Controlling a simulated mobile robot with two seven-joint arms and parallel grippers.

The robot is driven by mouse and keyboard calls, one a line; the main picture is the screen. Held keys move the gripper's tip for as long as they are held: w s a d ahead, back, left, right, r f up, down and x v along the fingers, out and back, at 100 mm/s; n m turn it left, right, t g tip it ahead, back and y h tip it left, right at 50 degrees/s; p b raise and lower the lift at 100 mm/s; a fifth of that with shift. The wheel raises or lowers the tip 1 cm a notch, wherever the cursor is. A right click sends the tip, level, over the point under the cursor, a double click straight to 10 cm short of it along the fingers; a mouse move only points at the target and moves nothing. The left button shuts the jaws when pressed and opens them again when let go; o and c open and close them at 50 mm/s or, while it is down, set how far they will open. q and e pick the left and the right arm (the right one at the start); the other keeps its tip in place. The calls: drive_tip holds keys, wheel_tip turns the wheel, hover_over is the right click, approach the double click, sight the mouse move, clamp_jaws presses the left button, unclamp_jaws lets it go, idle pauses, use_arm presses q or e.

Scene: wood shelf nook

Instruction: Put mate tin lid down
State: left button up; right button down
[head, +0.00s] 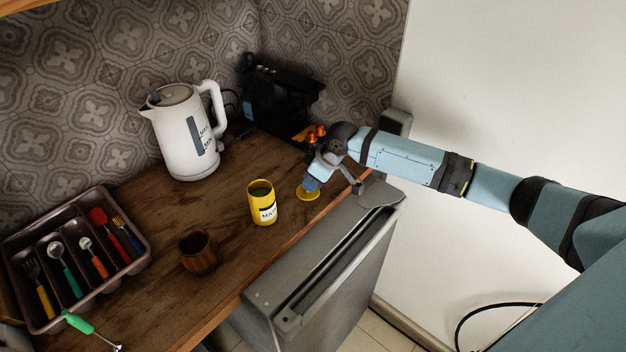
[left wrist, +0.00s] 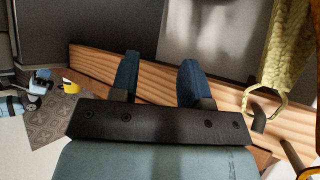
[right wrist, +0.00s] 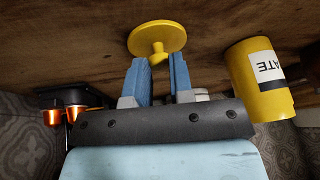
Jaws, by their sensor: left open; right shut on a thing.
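The yellow mate tin lid (head: 308,193) is a flat disc at or just above the wooden counter, right of the tin; I cannot tell whether it touches the wood. My right gripper (head: 311,184) is above it, shut on its knob. In the right wrist view the lid (right wrist: 160,36) shows at the fingertips of the right gripper (right wrist: 158,62). The yellow mate tin (head: 263,203) stands upright and open on the counter, with dark green contents; it also shows in the right wrist view (right wrist: 257,88). My left gripper (left wrist: 158,75) is open and empty, outside the head view.
A brown wooden cup (head: 198,254) stands left of the tin. A white kettle (head: 182,135) and a black appliance with orange parts (head: 275,98) stand at the back. A cutlery tray (head: 143,243) is at the left. The counter edge lies close in front of the lid.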

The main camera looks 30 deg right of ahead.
drive_tip(key=c, duration=1)
unclamp_jaws()
drive_tip(key=shift+f, duration=0.1)
drive_tip(key=v, duration=1.2)
drive_tip(key=shift+r, duration=0.2)
drive_tip(key=shift+f, duration=0.1)
